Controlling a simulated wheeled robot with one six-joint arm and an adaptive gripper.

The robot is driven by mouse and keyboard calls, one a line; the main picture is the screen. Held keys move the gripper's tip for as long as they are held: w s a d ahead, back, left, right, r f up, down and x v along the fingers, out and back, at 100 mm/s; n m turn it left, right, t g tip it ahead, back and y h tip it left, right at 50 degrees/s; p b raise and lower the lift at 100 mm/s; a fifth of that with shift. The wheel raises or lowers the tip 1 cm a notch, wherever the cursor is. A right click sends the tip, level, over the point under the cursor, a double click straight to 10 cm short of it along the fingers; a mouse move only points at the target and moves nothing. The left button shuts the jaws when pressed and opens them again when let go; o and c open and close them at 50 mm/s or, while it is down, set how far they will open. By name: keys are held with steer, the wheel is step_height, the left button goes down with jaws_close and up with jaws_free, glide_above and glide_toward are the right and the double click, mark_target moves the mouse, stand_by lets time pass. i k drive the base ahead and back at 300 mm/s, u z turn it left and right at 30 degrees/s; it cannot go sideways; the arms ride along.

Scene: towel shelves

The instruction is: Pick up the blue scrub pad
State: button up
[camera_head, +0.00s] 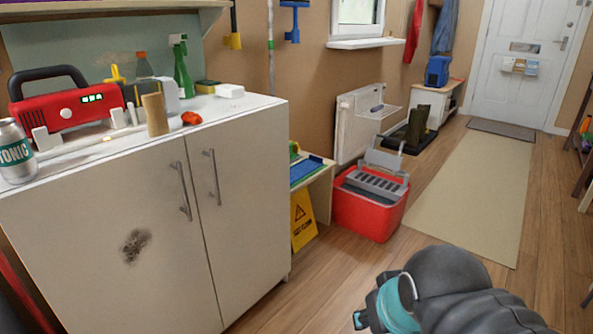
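I cannot make out a blue scrub pad for certain. A small yellow and dark green sponge (207,86) lies at the back of the white cabinet top, beside a green spray bottle (182,68). A flat blue item (307,169) lies on a low shelf right of the cabinet; I cannot tell what it is. Part of my dark arm with a teal band shows at the lower right, apart from the cabinet. My gripper's fingers do not show.
The cabinet top (245,109) also bears a red radio-like box (68,108), a can (14,152), a tan block (155,114) and a white block (230,91). The runner (480,195) is clear.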

mark_target(298, 172)
steer(key=z, duration=0.3)
steer(key=i, duration=0.7)
steer(key=z, duration=0.4)
steer(key=i, duration=1)
steer(key=u, duration=0.65)
steer(key=i, duration=0.6)
steer(key=u, duration=0.4)
